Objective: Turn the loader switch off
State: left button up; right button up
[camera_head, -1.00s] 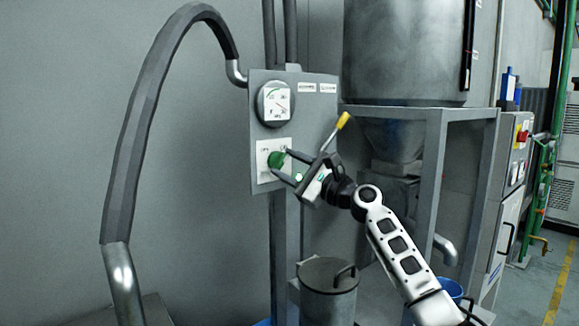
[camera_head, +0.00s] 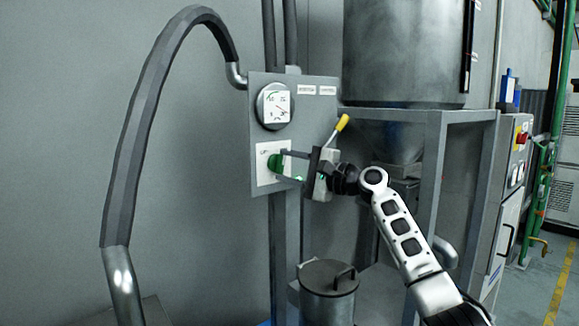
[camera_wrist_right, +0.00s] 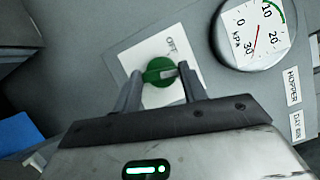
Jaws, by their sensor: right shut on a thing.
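The loader switch is a green rotary knob (camera_head: 276,164) on a white plate (camera_head: 264,151), low on the grey panel under a gauge. The right wrist view shows the knob (camera_wrist_right: 158,71) between the fingers, with a grey pointer on it and the word OFF on the plate (camera_wrist_right: 150,50) near it. My right gripper (camera_head: 281,166) is shut on the knob, its fingers on either side of it. It also shows in the right wrist view (camera_wrist_right: 158,88). My left gripper is not in view.
A round pressure gauge (camera_head: 275,106) sits just above the switch. A yellow-tipped lever (camera_head: 342,122) stands close above my right gripper. A grey hopper (camera_head: 405,50) on a frame is to the right. A lidded canister (camera_head: 327,280) stands below.

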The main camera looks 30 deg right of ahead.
jog(key=n+p, duration=0.1)
jog(key=n+g, duration=0.1)
jog(key=n, duration=0.1)
jog(key=shift+r+n+p, duration=0.25)
jog(key=shift+n+p, duration=0.05)
jog(key=shift+p, duration=0.1)
jog(key=n+h+p, duration=0.1)
jog(key=n, duration=0.1)
jog(key=n+g+p, duration=0.1)
jog(key=p, duration=0.1)
jog(key=shift+r+n+g+h, duration=0.1)
jog(key=shift+n+g+h, duration=0.2)
jog(key=shift+n+h, duration=0.1)
jog(key=shift+n+h+p, duration=0.3)
jog(key=shift+n+p, duration=0.1)
jog(key=shift+n, duration=0.1)
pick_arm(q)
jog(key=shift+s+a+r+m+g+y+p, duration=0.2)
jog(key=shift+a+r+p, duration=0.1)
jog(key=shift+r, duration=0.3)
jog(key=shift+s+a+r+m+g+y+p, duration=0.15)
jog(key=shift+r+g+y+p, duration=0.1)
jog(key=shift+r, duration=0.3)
pick_arm(e)
jog(key=shift+a+n+g+h, duration=0.1)
jog(key=shift+n+g+h, duration=0.2)
jog(key=shift+n, duration=0.4)
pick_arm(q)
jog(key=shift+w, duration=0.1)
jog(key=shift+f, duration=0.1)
